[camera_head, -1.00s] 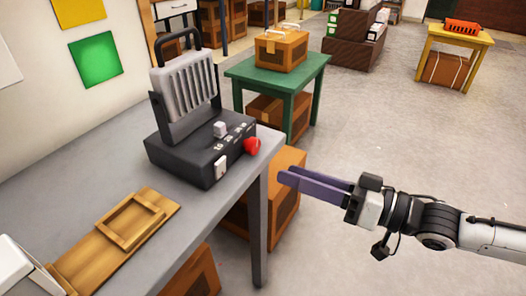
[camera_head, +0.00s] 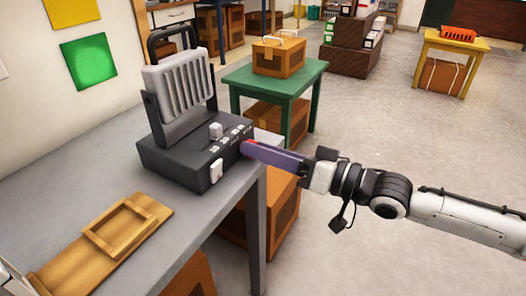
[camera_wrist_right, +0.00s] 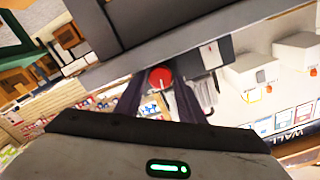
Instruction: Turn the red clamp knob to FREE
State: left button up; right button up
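The red clamp knob (camera_head: 247,146) is on the right end of a dark box-shaped device with a grey ribbed panel (camera_head: 182,92), standing on the grey table. In the head view my right gripper's fingers cover most of the knob. The right wrist view shows the round red knob (camera_wrist_right: 160,77) between the finger tips, with a light mark across its face. My right gripper (camera_wrist_right: 158,100) is open, its fingers apart either side of the knob; contact is not clear. Marks on the device's top are too small to read.
A wooden frame on a board (camera_head: 125,228) lies on the grey table (camera_head: 220,207). A green table (camera_head: 275,79) with a wooden crate stands behind, and wooden crates (camera_head: 284,205) sit beside and below the grey table. Open floor (camera_head: 400,130) lies to the right.

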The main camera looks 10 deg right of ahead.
jog(key=shift+c, duration=0.4)
jog(key=c, duration=0.7)
pick_arm(q)
jog(key=shift+s+f, duration=0.1)
jog(key=shift+s+a+r+m+g+p, duration=0.15)
jog(key=shift+r+p, duration=0.3)
jog(key=shift+p, duration=0.75)
jog(key=shift+a+r+m+g+p, duration=0.1)
jog(key=shift+a+r+p, duration=0.3)
jog(key=shift+p, duration=0.75)
jog(key=shift+s+a+r+m+g+p, duration=0.1)
jog(key=shift+r+p, duration=0.45)
jog(key=shift+p, duration=0.65)
pick_arm(e)
jog(key=shift+s+a+n, duration=0.1)
jog(key=shift+n, duration=2.55)
jog(key=shift+s+a+n, duration=0.1)
jog(key=shift+n, duration=2.85)
